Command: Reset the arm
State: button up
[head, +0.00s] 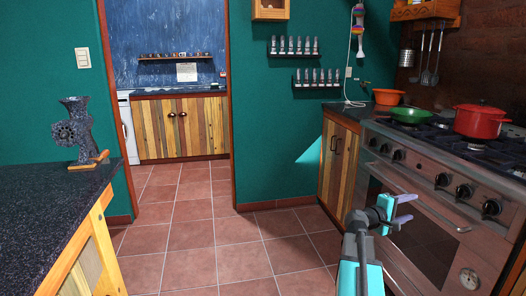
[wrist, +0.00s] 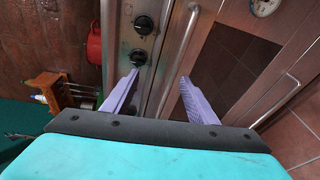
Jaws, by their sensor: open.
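My gripper (head: 404,209) is on a teal arm at the lower right of the head view, in front of the stove. Its two purple fingers are apart, with nothing between them. In the wrist view my gripper (wrist: 158,92) is also open and empty, and the stove front with its knobs and oven door shows beyond it, turned sideways. I cannot tell the exact gap between the fingers and the oven door.
The stove (head: 420,215) stands close on the right, with a red pot (head: 480,121) and a green pan (head: 411,115) on top. A dark counter (head: 45,205) with a meat grinder (head: 76,130) is at left. The tiled floor (head: 215,235) between is clear, leading to a doorway.

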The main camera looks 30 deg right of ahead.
jog(key=w+a+f+n+t+y+p, duration=0.1)
jog(key=w+a+f+n+y+p, duration=0.15)
jog(key=w+a+f+p, duration=0.55)
jog(key=w+a+f+n+t+y+p, duration=0.1)
jog(key=w+a+f+t+y+p, duration=0.3)
jog(key=a+f, duration=0.85)
jog(key=s+a+f+g+y+p, duration=0.15)
jog(key=a+f, duration=0.25)
jog(key=a, duration=0.6)
jog(key=s+a+f+g+y+p, duration=0.1)
jog(key=s+a+f+g+p, duration=0.15)
jog(key=a+f, duration=0.45)
jog(key=s+a+f+m+g+y+p, duration=0.2)
jog(key=s+a+f+g+y, duration=0.1)
jog(key=s+a, duration=0.9)
jog(key=s+a+f+m+g+y+p, duration=0.2)
jog(key=s+a+y, duration=0.3)
jog(key=s+a, duration=0.8)
jog(key=a+p, duration=0.1)
jog(key=a, duration=0.1)
jog(key=shift+a+f+g, duration=0.3)
jog(key=shift+f+g, duration=0.1)
jog(key=shift+w, duration=0.1)
